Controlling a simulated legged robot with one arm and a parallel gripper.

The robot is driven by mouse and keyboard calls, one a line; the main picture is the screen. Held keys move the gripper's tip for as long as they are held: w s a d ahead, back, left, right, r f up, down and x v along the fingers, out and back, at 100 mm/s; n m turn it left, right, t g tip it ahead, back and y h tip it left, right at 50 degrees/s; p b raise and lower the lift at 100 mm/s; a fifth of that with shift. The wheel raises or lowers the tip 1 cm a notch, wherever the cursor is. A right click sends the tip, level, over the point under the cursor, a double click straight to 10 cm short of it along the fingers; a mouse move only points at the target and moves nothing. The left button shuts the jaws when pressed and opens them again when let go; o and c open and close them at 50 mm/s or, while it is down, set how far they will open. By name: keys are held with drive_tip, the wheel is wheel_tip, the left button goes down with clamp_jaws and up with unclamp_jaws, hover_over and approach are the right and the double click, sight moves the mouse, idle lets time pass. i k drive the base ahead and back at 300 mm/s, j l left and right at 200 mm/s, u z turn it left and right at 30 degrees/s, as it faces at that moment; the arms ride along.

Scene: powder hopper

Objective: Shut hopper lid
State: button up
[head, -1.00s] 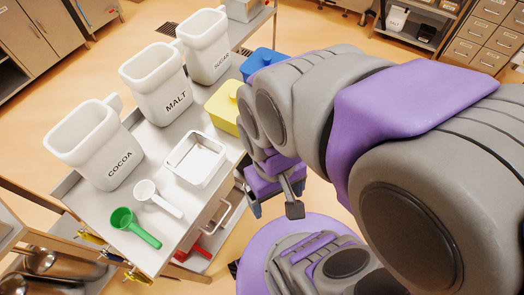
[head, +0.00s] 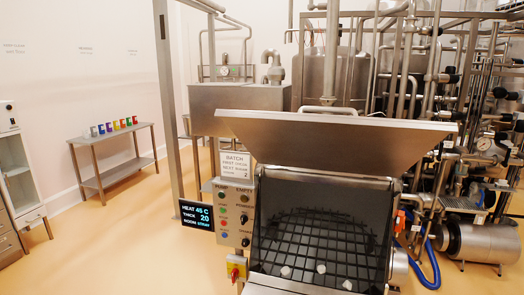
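The powder hopper (head: 265,225) stands in the lower middle of the head view. Its steel lid (head: 400,135) is raised and tilted up at the back of the opening, with a bar handle (head: 327,109) along its upper edge. The hopper mouth is uncovered and shows a dark grid (head: 320,235) inside. A few small white lumps (head: 285,271) lie on the grid near the front. My gripper and arm are not in this view.
A control panel (head: 234,215) with buttons and a dark display (head: 196,216) stand left of the hopper. Pipes and tanks (head: 325,75) crowd behind. A motor (head: 478,242) and blue hose (head: 431,270) are at right. Floor (head: 120,245) is clear at left.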

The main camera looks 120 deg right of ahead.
sight(355, 143)
drive_tip(key=z, duration=3.95)
